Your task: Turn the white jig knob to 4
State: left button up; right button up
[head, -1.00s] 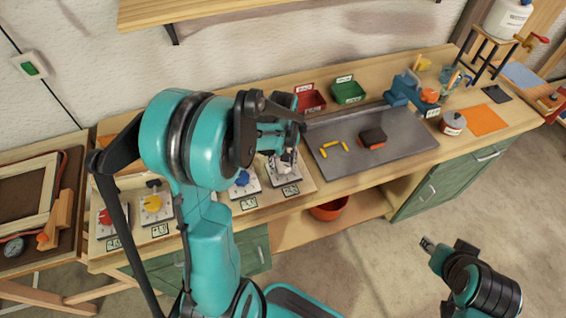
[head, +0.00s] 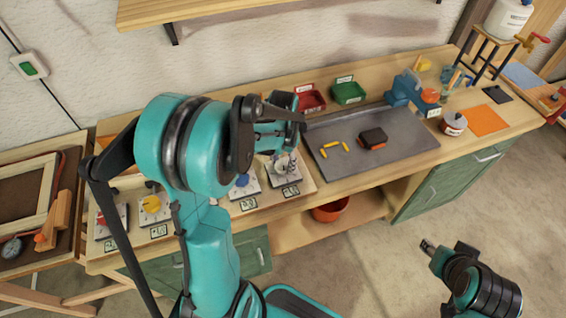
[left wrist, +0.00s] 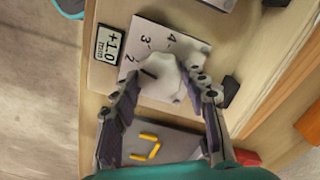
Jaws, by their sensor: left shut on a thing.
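The white jig knob (left wrist: 164,80) sits on a white dial plate (left wrist: 146,38) with printed numbers. Its dark pointer mark faces the side of the 2, away from the 4. A small display (left wrist: 108,44) beside the plate reads +1.0. My left gripper (left wrist: 166,78) has one finger on each side of the knob and is shut on it. In the head view the left gripper (head: 284,158) is over the same knob, largely hiding it. My right gripper (head: 428,245) is over the floor at the lower right, apart from the bench; its finger opening is too small to judge.
Blue (head: 242,181), yellow (head: 152,204) and red (head: 105,217) knobs stand on dials to the left. A grey metal plate (head: 405,145) with yellow pieces and a dark block lies right of the white knob. Red (head: 311,101) and green (head: 347,93) bins stand behind.

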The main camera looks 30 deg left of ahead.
pick_arm(q)
jog(key=m, duration=0.4)
jog(key=shift+m, duration=0.3)
jog(key=m, duration=0.3)
jog(key=shift+m, duration=0.3)
jog(key=m, duration=0.3)
jog(key=shift+m, duration=0.3)
jog(key=shift+m+b, duration=0.3)
jog(key=shift+m, duration=1.5)
jog(key=o, duration=1.2)
jog(key=shift+c, duration=0.2)
